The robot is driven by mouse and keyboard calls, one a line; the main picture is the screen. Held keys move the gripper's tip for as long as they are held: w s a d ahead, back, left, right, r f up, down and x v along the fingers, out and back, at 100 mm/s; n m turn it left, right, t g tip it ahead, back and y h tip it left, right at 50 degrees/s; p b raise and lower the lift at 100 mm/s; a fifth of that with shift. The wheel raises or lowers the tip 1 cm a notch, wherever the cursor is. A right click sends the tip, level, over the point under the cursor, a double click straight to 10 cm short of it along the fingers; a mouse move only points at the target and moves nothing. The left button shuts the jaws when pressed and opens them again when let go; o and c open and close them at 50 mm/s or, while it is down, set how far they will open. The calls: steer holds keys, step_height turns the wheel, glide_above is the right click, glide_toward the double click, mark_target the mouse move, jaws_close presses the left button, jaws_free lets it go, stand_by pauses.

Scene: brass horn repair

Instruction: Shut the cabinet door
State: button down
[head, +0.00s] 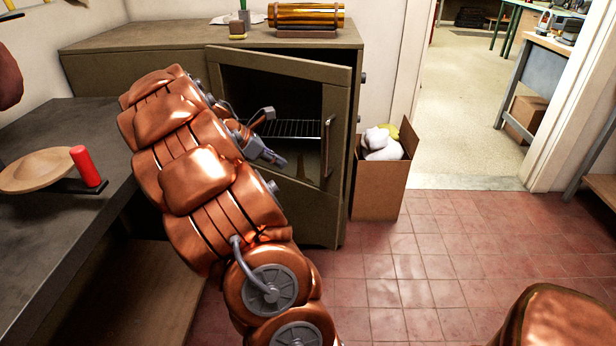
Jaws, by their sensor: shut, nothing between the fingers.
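The olive-brown cabinet (130,70) stands against the back wall. Its door (280,62) is ajar, with the handle side on the right swung out toward me. The door is a frame around a large dark window or opening, through which a wire rack (298,128) shows. A vertical bar handle (328,145) sits near the door's right edge. My gripper (278,159) is shut and empty, in front of the door's middle and left of the handle. I cannot tell whether it touches the door. My copper-coloured arm hides the door's lower left part.
A cardboard box (378,190) with white and yellow cloths stands right of the cabinet. A dark workbench (75,225) at left holds a wooden disc (35,170) and a red cylinder (87,166). A brass tube (306,15) lies on the cabinet.

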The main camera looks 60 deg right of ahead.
steer(key=s+d+r+b+x, duration=0.1)
steer(key=r+b+x, duration=0.1)
steer(key=x, duration=1)
steer(key=shift+s+d+f, duration=0.25)
steer(key=shift+d, duration=0.3)
steer(key=shift+d, duration=0.15)
